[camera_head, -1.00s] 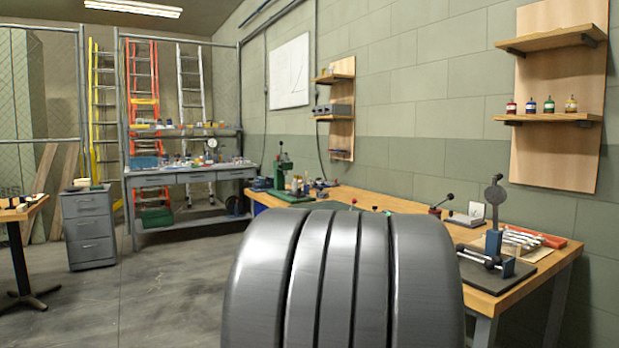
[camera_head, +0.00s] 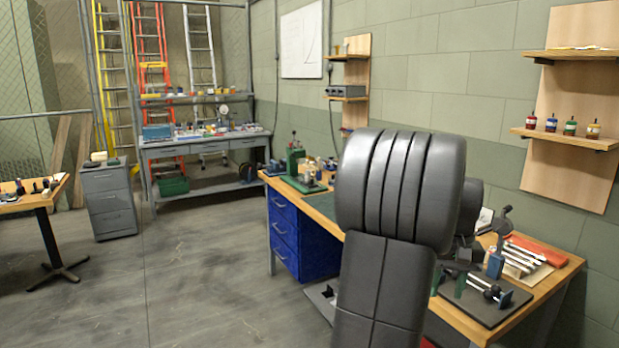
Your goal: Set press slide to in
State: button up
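A green press (camera_head: 293,165) stands upright at the far left end of the wooden workbench. It is small in view, and I cannot tell the position of its slide. My large dark grey arm (camera_head: 385,285) rises in the foreground and hides the middle of the bench. Darker parts of my arm show just behind it on the right, over the bench near a black plate. My gripper's fingers cannot be made out there, nor whether they hold anything.
The black plate (camera_head: 485,301) carries a blue-posted fixture with metal rods at the bench's near right. Silver tools and a red case lie behind it. Blue drawers (camera_head: 297,238) stand under the bench. The floor (camera_head: 190,275) to the left is clear.

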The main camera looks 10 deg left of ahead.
aim_at(311, 184)
jog(key=i+j+u, duration=0.25)
jog(key=i, duration=1.55)
jog(key=i+u, duration=0.25)
jog(key=i, duration=1.55)
